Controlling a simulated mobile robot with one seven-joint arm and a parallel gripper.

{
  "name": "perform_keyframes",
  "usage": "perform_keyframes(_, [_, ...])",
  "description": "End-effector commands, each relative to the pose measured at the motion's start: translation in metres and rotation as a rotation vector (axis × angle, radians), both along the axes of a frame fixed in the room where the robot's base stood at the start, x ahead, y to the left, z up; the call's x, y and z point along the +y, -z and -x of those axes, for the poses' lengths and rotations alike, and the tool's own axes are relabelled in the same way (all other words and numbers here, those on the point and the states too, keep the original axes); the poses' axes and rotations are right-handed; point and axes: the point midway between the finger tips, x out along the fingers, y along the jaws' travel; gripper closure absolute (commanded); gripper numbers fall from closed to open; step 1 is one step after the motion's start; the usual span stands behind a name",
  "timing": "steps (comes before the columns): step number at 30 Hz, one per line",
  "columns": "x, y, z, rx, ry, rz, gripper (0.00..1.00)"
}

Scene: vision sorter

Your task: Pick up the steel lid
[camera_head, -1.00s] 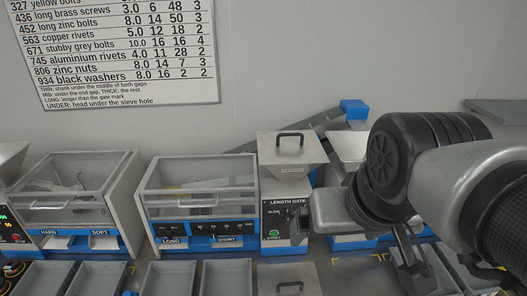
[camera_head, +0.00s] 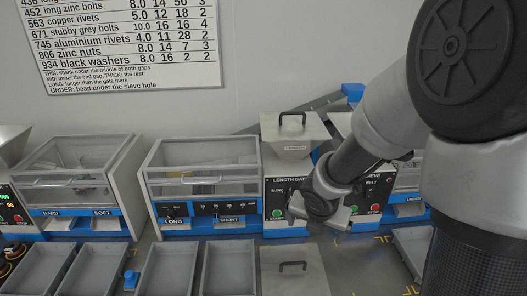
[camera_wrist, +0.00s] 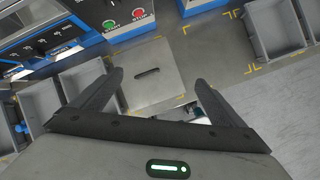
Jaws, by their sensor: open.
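A flat square steel lid (camera_head: 292,275) with a dark bar handle lies on the counter in front of the length gate machine. It also shows in the wrist view (camera_wrist: 146,86), beyond and between my fingers. Another steel lid with a dark handle (camera_head: 292,127) sits on top of the hopper marked LENGTH. My gripper (camera_wrist: 160,82) is open and empty, its two fingers spread apart. It is above the counter, apart from the lid lying there. In the head view the fingertips are hard to make out.
Grey bins (camera_head: 228,268) stand left of the lid on the counter, and another bin (camera_wrist: 270,38) stands to its right. The length gate machine (camera_head: 287,190) rises behind it. A clear-lidded box (camera_head: 203,165) stands at the left. Bare counter lies right of the lid.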

Motion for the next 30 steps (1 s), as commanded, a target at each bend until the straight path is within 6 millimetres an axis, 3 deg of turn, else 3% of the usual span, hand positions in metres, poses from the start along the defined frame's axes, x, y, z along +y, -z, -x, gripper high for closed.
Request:
perform_keyframes(1, [0.008, 0.028, -0.002, 0.035, -0.140, 0.022, 0.07])
perform_keyframes(3, [0.018, 0.047, -0.006, 0.055, -0.304, 0.048, 0.07])
perform_keyframes(7, [0.028, 0.067, -0.008, 0.069, -0.464, 0.071, 0.07])
perform_keyframes(21, [0.030, 0.155, -0.041, 0.071, -0.489, 0.075, 0.07])
perform_keyframes(30, [0.030, 0.179, -0.054, 0.069, -0.485, 0.075, 0.07])
